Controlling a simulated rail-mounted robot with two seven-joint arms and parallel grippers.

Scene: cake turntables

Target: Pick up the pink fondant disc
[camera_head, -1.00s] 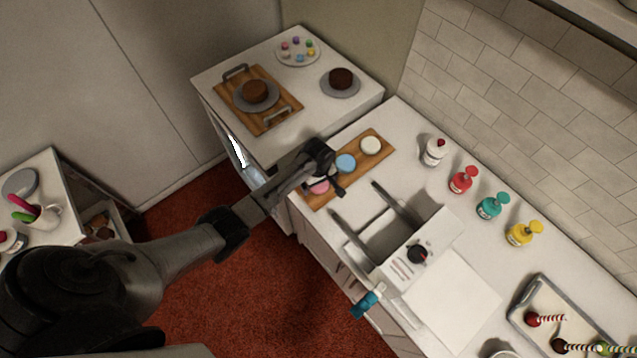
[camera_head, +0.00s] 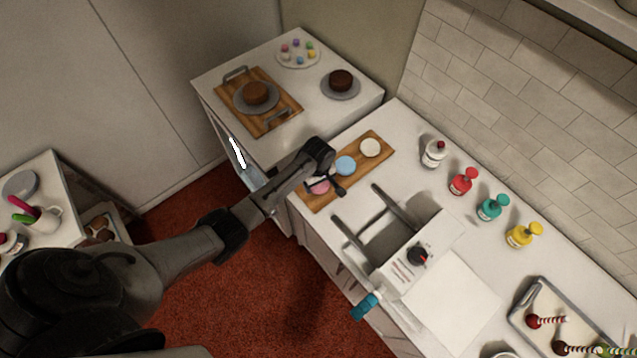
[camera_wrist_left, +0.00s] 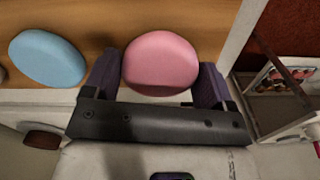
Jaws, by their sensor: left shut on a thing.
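The pink fondant disc (camera_wrist_left: 160,62) lies between the two fingers of my left gripper (camera_wrist_left: 158,82) in the left wrist view. The fingers are shut on its sides. In the head view the pink disc (camera_head: 319,187) shows at the near end of the wooden board (camera_head: 311,201), partly hidden by my left gripper (camera_head: 328,183). I cannot tell whether the disc touches the board. My right gripper is not in view.
A blue disc (camera_head: 345,166) and a white disc (camera_head: 370,148) sit farther along the board. A grey and white machine (camera_head: 412,245) with two dark arms stands right of the board. Several bottles (camera_head: 463,181) line the counter's back.

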